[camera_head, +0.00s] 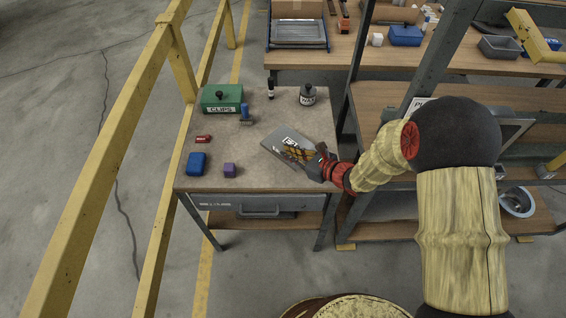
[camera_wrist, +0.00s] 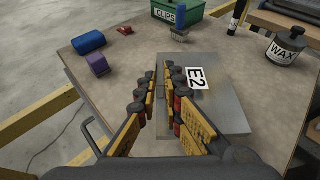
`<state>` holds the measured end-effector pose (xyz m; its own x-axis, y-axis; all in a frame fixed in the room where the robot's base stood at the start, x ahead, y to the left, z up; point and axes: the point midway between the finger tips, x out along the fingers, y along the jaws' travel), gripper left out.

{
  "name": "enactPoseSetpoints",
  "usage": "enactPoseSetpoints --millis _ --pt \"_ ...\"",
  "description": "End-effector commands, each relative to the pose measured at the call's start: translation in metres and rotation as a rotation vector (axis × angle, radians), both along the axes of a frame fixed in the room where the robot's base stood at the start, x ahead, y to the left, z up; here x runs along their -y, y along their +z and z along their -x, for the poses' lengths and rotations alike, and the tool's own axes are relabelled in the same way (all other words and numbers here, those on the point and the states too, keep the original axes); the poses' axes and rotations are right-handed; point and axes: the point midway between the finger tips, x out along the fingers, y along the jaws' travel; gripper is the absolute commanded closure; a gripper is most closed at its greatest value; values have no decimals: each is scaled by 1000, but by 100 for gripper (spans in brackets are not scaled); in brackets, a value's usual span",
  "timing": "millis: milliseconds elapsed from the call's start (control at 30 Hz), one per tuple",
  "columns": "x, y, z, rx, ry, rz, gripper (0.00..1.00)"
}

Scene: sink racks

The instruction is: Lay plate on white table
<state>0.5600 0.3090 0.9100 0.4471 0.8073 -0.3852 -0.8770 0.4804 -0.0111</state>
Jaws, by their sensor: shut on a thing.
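The plate (camera_head: 282,138) is a flat grey metal sheet with a white E2 label; in the wrist view it also shows (camera_wrist: 228,110). It is over the right part of a worktable (camera_head: 245,170) with a tan-brown top and grey frame; I cannot tell whether its whole underside touches the top. My gripper (camera_head: 303,154) reaches in from the right and is shut on the plate. In the wrist view its yellow and black fingers (camera_wrist: 160,75) lie over the plate's left part and hide some of it. No plainly white table shows.
On the worktable are a green CLIPS box (camera_head: 221,97), a blue brush (camera_head: 246,114), a WAX jar (camera_head: 307,95), a black bottle (camera_head: 270,90), a red item (camera_head: 203,139), a blue block (camera_head: 196,162) and a purple block (camera_head: 229,170). A yellow railing (camera_head: 105,150) stands left; shelving stands right.

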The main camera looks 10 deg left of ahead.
Motion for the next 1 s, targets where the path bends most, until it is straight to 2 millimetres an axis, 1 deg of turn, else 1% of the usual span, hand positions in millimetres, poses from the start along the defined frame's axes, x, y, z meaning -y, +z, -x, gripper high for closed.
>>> enactPoseSetpoints --millis 33,100,267,367,500,567,833,933,967,1000 --pt "-6 -6 -1 2 3 -1 100" --pt "-10 -11 -1 3 2 -2 100" --pt "-15 -17 -2 3 1 -2 100" --pt "-22 -25 -2 3 2 -1 100" --pt "-21 -48 -2 1 -1 -1 100" --pt "-21 -54 -2 2 -1 0 100" --pt "-21 -54 -2 3 0 -2 100" --pt "-21 -57 -2 3 0 -2 100" --pt "-21 -57 -2 2 -1 0 90" --pt "-21 -56 -2 2 -1 0 88"
